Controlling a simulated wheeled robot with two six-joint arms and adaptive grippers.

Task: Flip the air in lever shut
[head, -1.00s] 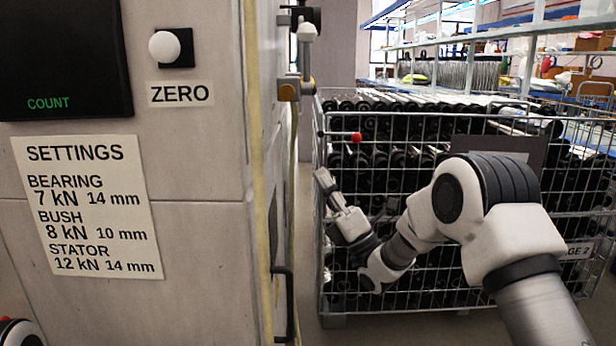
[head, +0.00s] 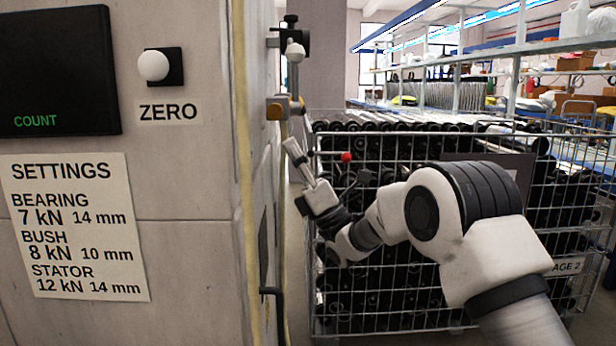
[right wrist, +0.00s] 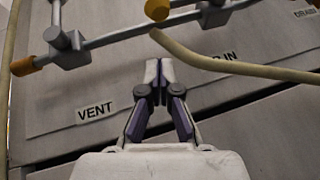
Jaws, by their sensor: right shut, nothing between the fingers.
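My right gripper (right wrist: 158,72) is shut and empty in front of the grey panel. In the head view, my right gripper (head: 296,152) points up at the cabinet's side, below orange-ended fittings. In the right wrist view, the AIR IN label (right wrist: 226,56) is partly hidden behind a hose. Above it, a grey valve body (right wrist: 212,14) sits on the pipe. An orange-yellow end (right wrist: 157,9) lies to its left and may be the air in lever's tip; I cannot tell the lever's exact position. My fingertips appear below that end, with no clear contact. My left gripper is not in view.
A pale hose (right wrist: 245,67) crosses right of my fingers. A VENT label (right wrist: 95,110) and another valve (right wrist: 68,48) with an orange tip (right wrist: 22,66) are at left. A wire cage (head: 440,318) of dark parts stands behind my right arm.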

